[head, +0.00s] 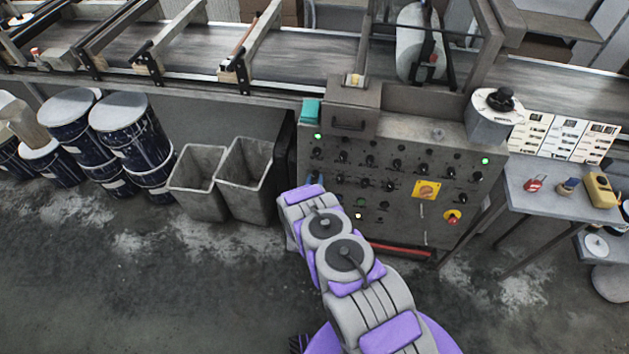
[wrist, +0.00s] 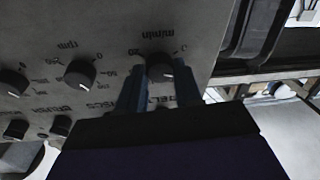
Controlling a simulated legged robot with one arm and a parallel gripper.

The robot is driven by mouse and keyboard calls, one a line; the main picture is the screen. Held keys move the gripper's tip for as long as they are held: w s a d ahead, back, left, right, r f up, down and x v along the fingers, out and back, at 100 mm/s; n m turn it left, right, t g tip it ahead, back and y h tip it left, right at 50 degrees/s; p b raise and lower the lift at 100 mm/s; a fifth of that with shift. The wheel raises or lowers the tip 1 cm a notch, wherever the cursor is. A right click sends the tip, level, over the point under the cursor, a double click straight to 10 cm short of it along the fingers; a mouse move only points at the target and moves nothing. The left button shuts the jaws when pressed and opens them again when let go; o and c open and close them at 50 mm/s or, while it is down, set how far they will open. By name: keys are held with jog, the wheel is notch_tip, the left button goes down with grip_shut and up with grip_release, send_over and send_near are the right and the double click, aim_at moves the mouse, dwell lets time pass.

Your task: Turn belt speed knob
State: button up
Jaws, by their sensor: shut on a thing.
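The belt speed knob (wrist: 160,70) is a round black knob with a white pointer line, on the grey control panel (head: 375,225). In the wrist view its scale reads upside down, with m/min and part of the word BELT. My gripper (wrist: 159,76) has one finger on each side of this knob and is shut on it. In the head view my arm reaches the lower left of the panel.
Other black knobs (wrist: 80,73) sit close beside the held one. A yellow switch plate (head: 426,190) and a red-yellow button (head: 453,216) are on the panel's right. Grey bins (head: 247,178) stand left of the panel. A side table (head: 553,199) stands right. Open floor lies at front left.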

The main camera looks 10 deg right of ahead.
jog(key=shift+a+n, duration=0.1)
jog(key=shift+n, duration=0.2)
jog(key=o, duration=1)
jog(key=p+v, duration=0.3)
jog(key=v, duration=1.4)
jog(key=shift+s+f+p, duration=0.1)
jog(key=shift+s+p, duration=0.05)
jog(key=shift+p, duration=0.15)
